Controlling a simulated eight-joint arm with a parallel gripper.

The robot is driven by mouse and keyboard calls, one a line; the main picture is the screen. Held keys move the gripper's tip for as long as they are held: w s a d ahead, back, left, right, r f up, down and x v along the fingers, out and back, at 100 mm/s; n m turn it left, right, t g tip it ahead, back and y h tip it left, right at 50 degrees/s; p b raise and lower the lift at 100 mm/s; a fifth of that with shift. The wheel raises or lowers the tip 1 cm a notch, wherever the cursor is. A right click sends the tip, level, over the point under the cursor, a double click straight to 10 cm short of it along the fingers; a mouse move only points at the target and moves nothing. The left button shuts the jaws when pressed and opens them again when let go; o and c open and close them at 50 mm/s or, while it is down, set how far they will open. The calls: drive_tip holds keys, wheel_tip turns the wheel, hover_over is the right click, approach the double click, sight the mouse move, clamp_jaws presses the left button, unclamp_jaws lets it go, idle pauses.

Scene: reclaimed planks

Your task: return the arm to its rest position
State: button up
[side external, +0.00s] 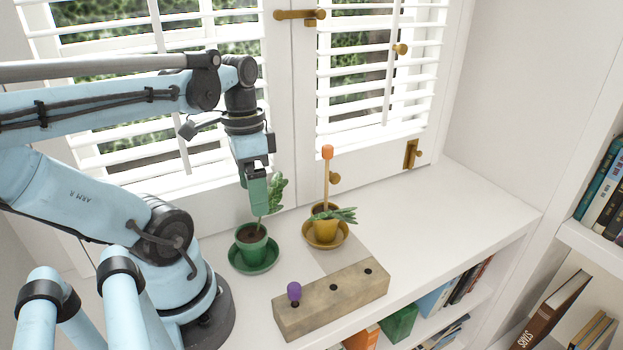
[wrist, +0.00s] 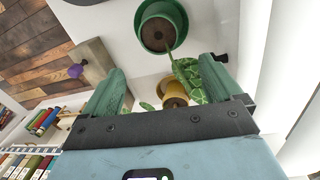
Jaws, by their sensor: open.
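My gripper (side external: 258,198) hangs fingers down above the green pot (side external: 251,245), near its leafy plant (side external: 277,193). In the wrist view its two green fingers (wrist: 163,78) stand apart with nothing clamped between them. The patterned leaf (wrist: 188,78) shows between the fingers, close to the right one; I cannot tell if they touch. The green pot (wrist: 176,14) also shows beyond the fingertips there. My arm reaches in from the left, in front of the window.
A yellow pot (side external: 325,231) with a plant and an orange-tipped stake (side external: 326,180) stands to the right. A wooden block (side external: 310,312) holds a purple-knobbed peg (side external: 294,291); its other two holes are empty. Window shutters (side external: 370,90) stand behind. The white top (side external: 440,215) is clear at right.

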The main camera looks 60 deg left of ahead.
sight(259, 234)
drive_tip(key=shift+a+r, duration=0.15)
drive_tip(key=shift+r, duration=1.55)
drive_tip(key=shift+d+f, duration=0.2)
drive_tip(key=shift+f, duration=1.8)
drive_tip(key=shift+d+f, duration=0.15)
drive_tip(key=shift+f, duration=1.85)
drive_tip(key=shift+d+f, duration=0.2)
drive_tip(key=shift+f, duration=1.8)
drive_tip(key=shift+r, duration=0.15)
